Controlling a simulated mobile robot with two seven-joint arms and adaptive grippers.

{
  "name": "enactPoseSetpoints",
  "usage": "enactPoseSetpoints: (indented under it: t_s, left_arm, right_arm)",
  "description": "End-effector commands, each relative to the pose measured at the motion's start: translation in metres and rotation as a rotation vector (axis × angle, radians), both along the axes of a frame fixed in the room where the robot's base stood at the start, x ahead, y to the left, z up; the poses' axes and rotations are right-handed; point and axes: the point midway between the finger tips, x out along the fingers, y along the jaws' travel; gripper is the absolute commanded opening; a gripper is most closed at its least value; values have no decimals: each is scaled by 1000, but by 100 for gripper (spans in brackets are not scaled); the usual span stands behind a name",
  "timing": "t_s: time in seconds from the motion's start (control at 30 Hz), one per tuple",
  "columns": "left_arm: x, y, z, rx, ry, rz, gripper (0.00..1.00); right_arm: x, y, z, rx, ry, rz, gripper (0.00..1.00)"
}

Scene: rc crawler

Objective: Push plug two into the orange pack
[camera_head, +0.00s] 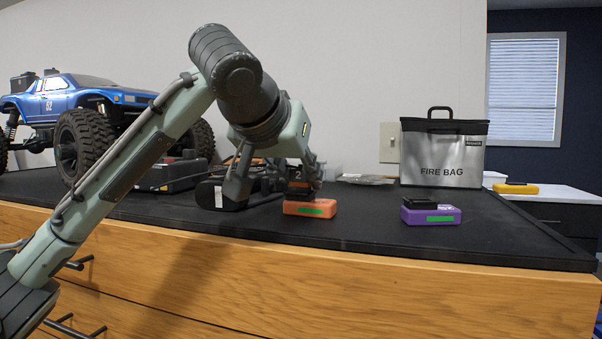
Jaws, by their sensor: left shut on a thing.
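The orange pack (310,208), with a green label on its front, lies on the black bench top near the front edge. My left gripper (305,185) is directly above it, pointing down, shut on a dark plug marked 2 (297,174). The plug is at the top of the pack, partly covered by the fingers. I cannot tell how deep it sits in the pack. My right gripper is not in view.
A purple pack (431,216) with a black piece on top lies to the right. Behind it stands a silver fire bag (443,152). A blue RC truck (90,110) and a dark box (170,174) are on the left. The bench top between the packs is clear.

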Motion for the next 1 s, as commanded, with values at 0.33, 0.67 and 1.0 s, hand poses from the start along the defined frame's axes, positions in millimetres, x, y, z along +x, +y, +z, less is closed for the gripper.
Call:
enactPoseSetpoints:
  t_s: [0.33, 0.67, 1.0]
  left_arm:
    - [0, 0, -3, 0, 0, 0, 48]
    - [-2, 1, -1, 0, -1, 0, 48]
    - [-48, 17, 31, -1, -5, -2, 48]
  right_arm:
    - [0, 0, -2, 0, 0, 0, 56]
    - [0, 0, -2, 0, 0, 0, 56]
    - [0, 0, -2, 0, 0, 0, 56]
